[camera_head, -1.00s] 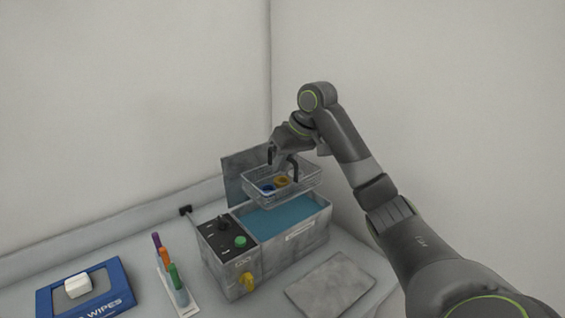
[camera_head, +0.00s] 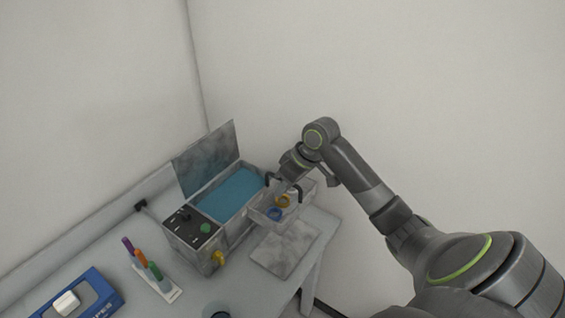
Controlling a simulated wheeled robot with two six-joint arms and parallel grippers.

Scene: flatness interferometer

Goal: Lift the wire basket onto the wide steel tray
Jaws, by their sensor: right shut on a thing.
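The wire basket (camera_head: 268,217) holds a blue ring (camera_head: 274,213) and an orange ring (camera_head: 282,201). My right gripper (camera_head: 284,187) is shut on the basket from above, with dark handle parts showing on either side of it. The basket is in the air, over the back part of the wide steel tray (camera_head: 284,250), a flat grey plate on the table right of the bath. The gap between basket and tray is hard to judge. My left gripper is out of the picture.
The bath (camera_head: 235,192) with blue liquid has its lid (camera_head: 207,158) raised behind and a yellow tap (camera_head: 218,257) in front. A rack of pens (camera_head: 152,270) and a blue wipes box (camera_head: 84,300) stand to the left. The table's right edge is close to the tray.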

